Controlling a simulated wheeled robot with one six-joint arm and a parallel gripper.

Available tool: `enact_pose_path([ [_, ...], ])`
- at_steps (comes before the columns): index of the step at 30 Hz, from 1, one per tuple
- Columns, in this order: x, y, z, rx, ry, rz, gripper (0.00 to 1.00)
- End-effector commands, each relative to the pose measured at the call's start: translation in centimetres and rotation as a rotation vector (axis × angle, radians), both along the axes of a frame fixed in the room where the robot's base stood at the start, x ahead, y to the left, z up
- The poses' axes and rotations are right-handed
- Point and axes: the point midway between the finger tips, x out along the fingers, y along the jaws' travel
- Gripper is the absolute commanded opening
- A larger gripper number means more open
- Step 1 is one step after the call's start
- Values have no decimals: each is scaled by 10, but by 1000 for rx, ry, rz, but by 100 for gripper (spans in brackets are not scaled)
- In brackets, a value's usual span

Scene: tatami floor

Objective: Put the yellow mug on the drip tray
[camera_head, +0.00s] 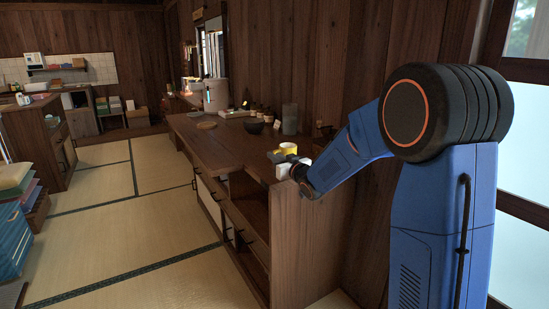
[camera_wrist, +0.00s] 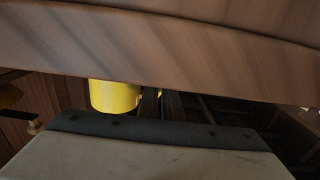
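The yellow mug (camera_head: 288,148) shows at the near end of the wooden counter, just above and behind my gripper (camera_head: 277,158). In the wrist view the yellow mug (camera_wrist: 113,95) is partly cut off by a broad wooden surface above it and by my gripper's body below. Dark narrow finger parts (camera_wrist: 162,102) lie close on the mug's right side. Whether they grip the mug or its handle is hidden. I cannot pick out the drip tray for certain in either view.
The long wooden counter (camera_head: 225,140) holds a dark bowl (camera_head: 254,126), a grey-green cylinder (camera_head: 290,118), a flat round dish (camera_head: 206,125) and smaller items farther back. The tatami floor (camera_head: 150,225) left of the counter is clear. Stacked boxes (camera_head: 14,215) stand at the left edge.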

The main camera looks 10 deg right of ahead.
Motion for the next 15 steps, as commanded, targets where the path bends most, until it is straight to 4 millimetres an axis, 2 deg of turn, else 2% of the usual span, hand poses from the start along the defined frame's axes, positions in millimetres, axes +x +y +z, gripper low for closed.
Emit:
enact_pose_path([
  [5, 0, 0, -2, 0, 0, 0, 0],
  [8, 0, 0, -2, 0, 0, 0, 24],
  [15, 0, 0, -2, 0, 0, 0, 24],
])
